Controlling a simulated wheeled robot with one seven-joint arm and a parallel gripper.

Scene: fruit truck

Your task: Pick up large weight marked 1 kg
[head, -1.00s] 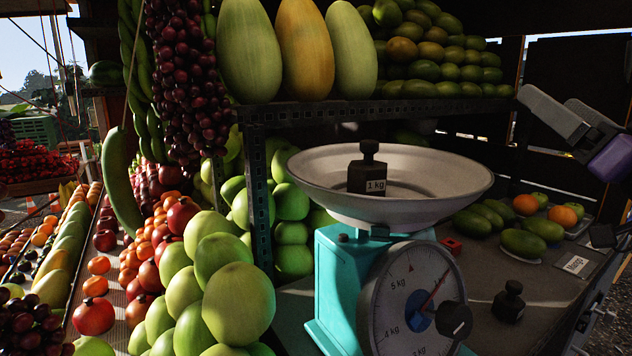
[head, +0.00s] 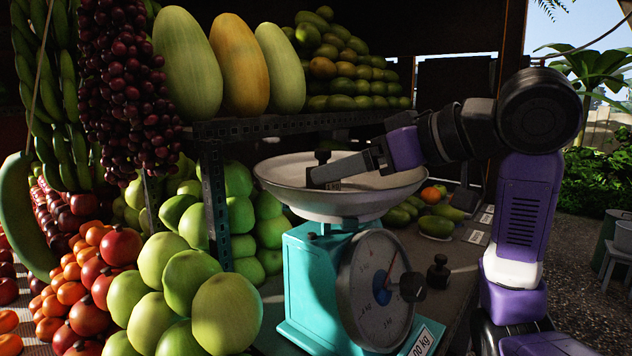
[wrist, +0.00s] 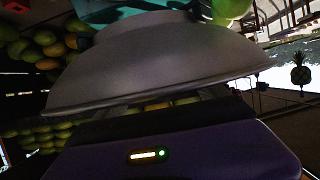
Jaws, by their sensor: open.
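The large black weight (head: 322,157) stands in the white pan (head: 280,193) of the turquoise scale (head: 305,275). Its knob shows above my gripper's finger, and much of its body and its label are hidden. My gripper (head: 318,174) is open and reaches over the pan from the right, its fingertip overlapping the weight in the head view. I cannot tell whether it touches the weight or has it between the fingers. In the wrist view the pan (wrist: 150,65) fills the middle and hides the fingertips and the weight.
A smaller black weight (head: 438,271) stands on the counter right of the scale dial (head: 385,290). Green fruit (head: 225,312) is piled close left of the scale. A metal shelf (head: 210,130) with large melons is behind. Mangoes (head: 437,226) lie behind the scale at right.

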